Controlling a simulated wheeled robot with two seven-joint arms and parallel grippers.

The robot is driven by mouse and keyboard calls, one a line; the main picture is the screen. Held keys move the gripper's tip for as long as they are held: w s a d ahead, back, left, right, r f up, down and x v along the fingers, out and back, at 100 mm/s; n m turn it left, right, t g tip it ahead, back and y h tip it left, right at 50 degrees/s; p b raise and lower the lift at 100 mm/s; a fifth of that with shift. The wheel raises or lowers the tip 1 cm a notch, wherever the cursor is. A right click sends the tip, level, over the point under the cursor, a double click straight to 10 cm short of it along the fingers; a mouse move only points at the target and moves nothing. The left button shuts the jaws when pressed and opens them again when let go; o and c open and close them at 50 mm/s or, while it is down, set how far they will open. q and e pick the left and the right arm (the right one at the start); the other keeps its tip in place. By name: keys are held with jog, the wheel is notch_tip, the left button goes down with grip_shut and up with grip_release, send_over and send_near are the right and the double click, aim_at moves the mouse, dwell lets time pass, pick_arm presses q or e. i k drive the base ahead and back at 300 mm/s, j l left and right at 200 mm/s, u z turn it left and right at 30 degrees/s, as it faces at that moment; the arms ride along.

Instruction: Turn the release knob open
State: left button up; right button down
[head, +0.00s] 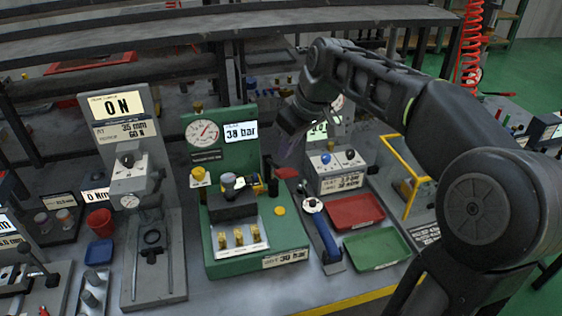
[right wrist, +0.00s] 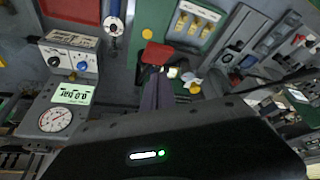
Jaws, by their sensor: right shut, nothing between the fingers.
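The green test stand (head: 225,261) stands mid-bench, with a round gauge (head: 203,132) and a display (head: 240,131) reading 38 bar. A dark fixture on it holds a valve block (head: 235,184) with a yellow cap. A yellow round knob (head: 279,211) is on its base, and a red part (head: 288,173) is by its right side; I cannot tell which is the release knob. My right gripper (head: 287,150) is above the stand's right side, apart from the base knob. Its closed fingers (right wrist: 157,92) point toward the red part (right wrist: 157,54) in the right wrist view. My left gripper is out of view.
Several brass fittings (head: 238,237) lie in a pale rack on the stand. A blue-handled tool (head: 326,238), a red tray (head: 355,212) and a green tray (head: 377,248) are to its right. A grey press (head: 158,255) stands left. A grey box with two knobs (head: 335,172) is behind the trays.

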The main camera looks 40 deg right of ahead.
aim_at(198, 173)
jog(key=k, duration=1)
